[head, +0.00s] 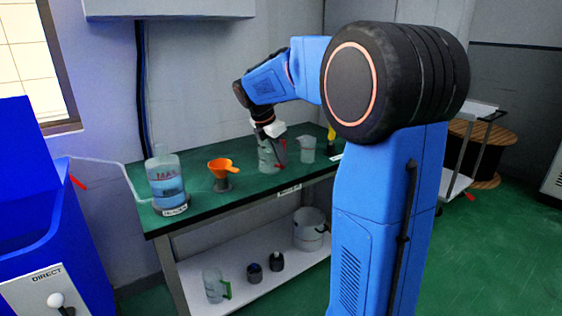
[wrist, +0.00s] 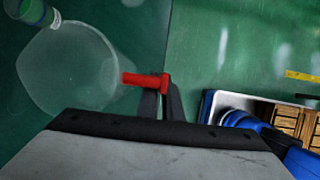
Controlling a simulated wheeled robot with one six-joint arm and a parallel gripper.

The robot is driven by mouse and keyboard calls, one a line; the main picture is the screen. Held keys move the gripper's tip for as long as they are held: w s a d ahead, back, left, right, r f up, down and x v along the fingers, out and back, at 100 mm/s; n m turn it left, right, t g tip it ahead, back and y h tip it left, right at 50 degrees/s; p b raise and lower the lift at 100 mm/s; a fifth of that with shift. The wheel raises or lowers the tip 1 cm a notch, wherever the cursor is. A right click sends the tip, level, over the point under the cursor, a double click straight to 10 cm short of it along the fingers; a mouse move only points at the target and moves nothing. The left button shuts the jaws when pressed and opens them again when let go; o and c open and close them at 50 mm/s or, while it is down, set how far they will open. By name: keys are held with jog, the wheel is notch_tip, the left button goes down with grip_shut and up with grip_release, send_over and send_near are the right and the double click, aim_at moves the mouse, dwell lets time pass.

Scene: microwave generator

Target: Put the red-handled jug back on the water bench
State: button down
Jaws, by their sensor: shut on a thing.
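The red-handled jug (head: 266,155) is clear and upright at the green-topped water bench (head: 205,205). In the wrist view the jug (wrist: 68,75) is at the left over the dark green top, its red handle (wrist: 143,79) towards the bench edge. My gripper (head: 277,146) is shut on the handle; its dark fingers (wrist: 157,102) also show in the wrist view. I cannot tell whether the jug's base touches the bench.
A second clear jug (head: 308,149) stands just right of the held one. An orange funnel (head: 222,170) and a large bottle (head: 166,182) stand to the left. The lower shelf holds a green-handled jug (head: 215,286) and a white bucket (head: 309,230).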

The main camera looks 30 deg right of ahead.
jog(key=shift+f, duration=0.65)
jog(key=c, duration=1.9)
grip_release()
jog(key=shift+f, duration=0.1)
jog(key=v, duration=1.2)
